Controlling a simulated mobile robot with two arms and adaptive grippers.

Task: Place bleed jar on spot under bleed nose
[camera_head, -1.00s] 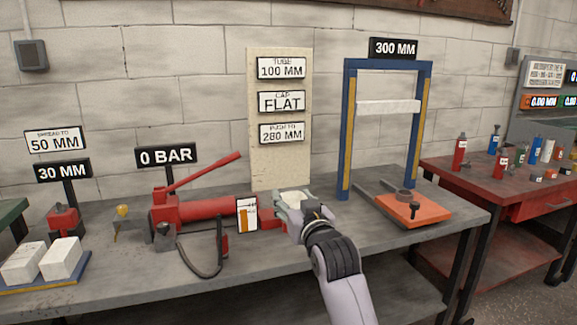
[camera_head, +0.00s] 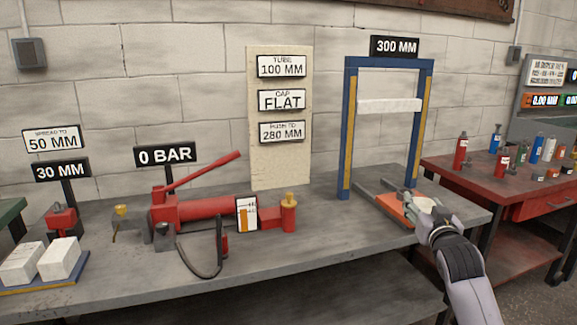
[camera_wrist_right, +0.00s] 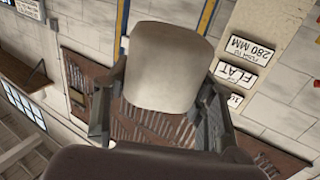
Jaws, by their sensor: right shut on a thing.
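My right gripper (camera_head: 428,206) is over the orange block at the press frame's foot, at the right end of the bench. In the right wrist view its fingers stand on both sides of a pale rounded thing (camera_wrist_right: 168,65). The gripper is shut on this thing; I cannot tell whether it is the bleed jar. The red hand pump (camera_head: 190,210) lies at the left middle of the bench, with a red cylinder with a brass top (camera_head: 289,212) at its right. A small brass fitting (camera_head: 121,211) stands left of the pump; I cannot confirm it is the bleed nose. My left gripper is not in view.
The blue press frame (camera_head: 347,130) stands at the bench's back right. The orange block (camera_head: 392,205) is partly hidden by my gripper. A black hose (camera_head: 220,245) loops in front of the pump. White blocks (camera_head: 60,258) sit at the left. The front middle bench is clear.

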